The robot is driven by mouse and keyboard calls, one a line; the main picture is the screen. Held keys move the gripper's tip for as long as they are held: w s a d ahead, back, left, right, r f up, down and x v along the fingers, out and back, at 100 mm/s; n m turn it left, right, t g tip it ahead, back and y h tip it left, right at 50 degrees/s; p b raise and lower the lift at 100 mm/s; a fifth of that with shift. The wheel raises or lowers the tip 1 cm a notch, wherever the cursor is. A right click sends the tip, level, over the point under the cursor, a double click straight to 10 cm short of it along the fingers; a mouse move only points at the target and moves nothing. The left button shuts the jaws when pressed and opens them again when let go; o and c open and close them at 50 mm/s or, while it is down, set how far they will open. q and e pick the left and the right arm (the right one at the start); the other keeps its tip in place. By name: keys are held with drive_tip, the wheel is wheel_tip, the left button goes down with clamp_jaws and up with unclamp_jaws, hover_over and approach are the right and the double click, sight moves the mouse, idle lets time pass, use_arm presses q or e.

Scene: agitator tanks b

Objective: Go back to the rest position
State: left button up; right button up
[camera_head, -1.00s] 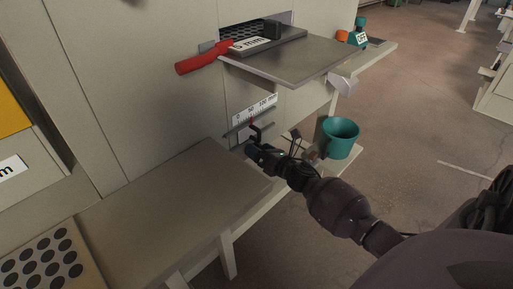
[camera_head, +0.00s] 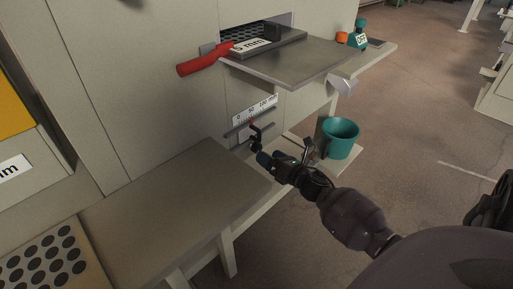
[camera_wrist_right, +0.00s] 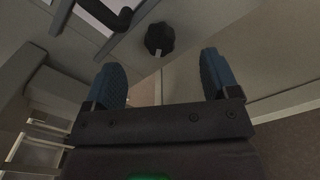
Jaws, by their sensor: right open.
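My right gripper (camera_head: 266,158) is in front of the machine's grey wall, just below and right of a small black crank-like handle (camera_head: 256,138) under a ruler scale. In the right wrist view its two blue fingertips (camera_wrist_right: 162,80) stand wide apart with nothing between them. A black knob (camera_wrist_right: 159,38) and a dark curved handle (camera_wrist_right: 105,14) show beyond the fingers there, apart from them. My left gripper is not in view.
A grey shelf (camera_head: 290,62) juts out above, beside a red handle (camera_head: 204,61). A tabletop (camera_head: 175,205) lies left of my arm. Open floor (camera_head: 420,110) is at right.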

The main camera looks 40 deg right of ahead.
idle(0.4)
drive_tip(key=s+a+f+m+g+h, duration=0.15)
drive_tip(key=s+a+m, duration=0.25)
drive_tip(key=s+m, duration=0.4)
drive_tip(key=s+a+f+m+g, duration=0.2)
drive_tip(key=s+a+f+m, duration=0.15)
drive_tip(key=s+m, duration=0.45)
drive_tip(key=s+a+f+m+g+h, duration=0.15)
drive_tip(key=s+a+m, duration=0.35)
drive_tip(key=s, duration=0.6)
drive_tip(key=s+a+r+m+g+y, duration=0.2)
drive_tip(key=s+a+m+g, duration=0.1)
drive_tip(key=s+a+m, duration=0.3)
use_arm(q)
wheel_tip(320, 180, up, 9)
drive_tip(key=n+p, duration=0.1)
drive_tip(key=p, duration=1.2)
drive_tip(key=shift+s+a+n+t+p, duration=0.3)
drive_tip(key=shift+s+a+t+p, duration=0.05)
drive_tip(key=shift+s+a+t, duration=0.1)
use_arm(e)
wheel_tip(320, 180, up, 10)
drive_tip(key=s+d+m+t, duration=0.1)
drive_tip(key=m, duration=0.1)
drive_tip(key=shift+s+d+h, duration=0.2)
drive_tip(key=shift+s+h, duration=0.1)
drive_tip(key=shift+s, duration=0.05)
drive_tip(key=shift+f, duration=0.1)
